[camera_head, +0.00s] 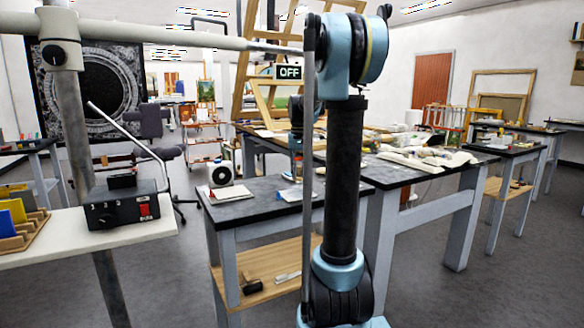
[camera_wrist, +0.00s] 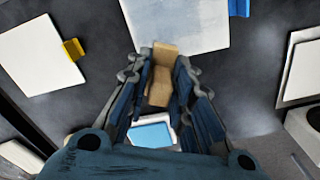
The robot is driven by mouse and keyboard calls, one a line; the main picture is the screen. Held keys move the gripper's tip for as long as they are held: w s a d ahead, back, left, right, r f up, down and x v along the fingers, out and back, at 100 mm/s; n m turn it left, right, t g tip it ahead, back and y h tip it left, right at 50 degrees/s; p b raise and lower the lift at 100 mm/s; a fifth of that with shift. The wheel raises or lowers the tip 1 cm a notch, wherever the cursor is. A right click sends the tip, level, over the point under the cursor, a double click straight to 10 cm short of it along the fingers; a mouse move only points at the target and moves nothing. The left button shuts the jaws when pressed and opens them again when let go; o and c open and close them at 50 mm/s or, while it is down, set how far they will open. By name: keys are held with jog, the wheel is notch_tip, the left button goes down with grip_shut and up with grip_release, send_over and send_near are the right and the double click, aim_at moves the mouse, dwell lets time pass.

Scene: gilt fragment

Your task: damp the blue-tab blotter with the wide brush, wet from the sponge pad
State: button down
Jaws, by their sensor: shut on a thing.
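In the wrist view my gripper (camera_wrist: 158,75) is shut on a tan wooden piece, which I take to be the wide brush (camera_wrist: 162,62). Its far end reaches the near edge of the blue-tab blotter (camera_wrist: 180,22), at least in the picture; I cannot tell if they touch. That blotter is a pale sheet cut off by the top edge, with its blue tab (camera_wrist: 239,7) at the right. A light blue pad in a white surround, likely the sponge pad (camera_wrist: 151,135), shows below and between the fingers. In the head view my gripper is hidden.
A white sheet with a yellow tab (camera_wrist: 38,55) lies at left in the wrist view, and another pale sheet (camera_wrist: 303,70) at right. Bare dark tabletop (camera_wrist: 255,75) lies between. In the head view, a dark-topped table (camera_head: 250,212) stands behind my arm.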

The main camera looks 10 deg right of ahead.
jog(key=shift+d+r, duration=0.15)
jog(key=shift+r, duration=2.6)
jog(key=shift+s, duration=0.1)
